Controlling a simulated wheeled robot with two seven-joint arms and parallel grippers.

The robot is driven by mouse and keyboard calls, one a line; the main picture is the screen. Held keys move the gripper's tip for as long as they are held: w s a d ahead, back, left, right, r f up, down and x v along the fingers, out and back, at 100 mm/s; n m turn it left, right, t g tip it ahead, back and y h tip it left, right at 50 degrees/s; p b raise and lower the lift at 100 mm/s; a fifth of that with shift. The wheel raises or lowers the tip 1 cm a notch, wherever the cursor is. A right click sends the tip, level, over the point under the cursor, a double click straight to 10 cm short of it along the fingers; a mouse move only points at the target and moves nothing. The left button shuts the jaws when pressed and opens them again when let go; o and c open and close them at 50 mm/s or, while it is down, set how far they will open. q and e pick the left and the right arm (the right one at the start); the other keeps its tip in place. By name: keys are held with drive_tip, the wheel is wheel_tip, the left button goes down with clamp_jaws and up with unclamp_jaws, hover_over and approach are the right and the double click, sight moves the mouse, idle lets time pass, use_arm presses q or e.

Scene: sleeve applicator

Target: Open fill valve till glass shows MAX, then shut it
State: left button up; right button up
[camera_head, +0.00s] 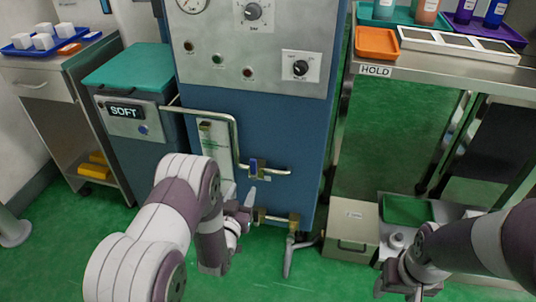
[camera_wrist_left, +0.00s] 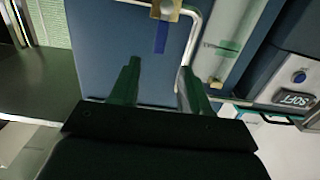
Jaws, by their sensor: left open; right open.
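The fill valve's blue handle (camera_head: 253,166) sits on a brass body on the metal pipe from the SOFT tank, at the front of the blue cabinet. In the left wrist view the handle (camera_wrist_left: 161,37) stands crosswise to the pipe, beyond my fingertips and apart from them. The pale sight glass panel (camera_head: 216,150) is left of the valve, partly hidden by my left arm; its level and marks are too small to read. My left gripper (camera_head: 244,202) is open and empty, below the valve; its fingers show in the wrist view (camera_wrist_left: 160,90). My right gripper (camera_head: 398,286) is open at the lower right.
The SOFT tank (camera_head: 135,110) stands left of the cabinet (camera_head: 275,130). A lower pipe with a brass fitting (camera_head: 293,219) and a grey lever (camera_head: 289,256) is close to my left gripper. A beige box (camera_head: 351,230) stands on the right. A bench labelled HOLD (camera_head: 375,71) is above it.

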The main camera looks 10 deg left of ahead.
sight(253, 163)
use_arm(q)
drive_tip(key=shift+t, duration=0.3)
drive_tip(key=w+b, duration=0.1)
drive_tip(key=w, duration=0.3)
drive_tip(key=w+b, duration=0.2)
drive_tip(key=w, duration=0.2)
drive_tip(key=w+b, duration=0.2)
drive_tip(key=w, duration=0.2)
drive_tip(key=shift+d+r, duration=0.15)
drive_tip(key=shift+r, duration=0.25)
drive_tip(key=shift+w+r, duration=0.15)
drive_tip(key=shift+w, duration=0.05)
clamp_jaws()
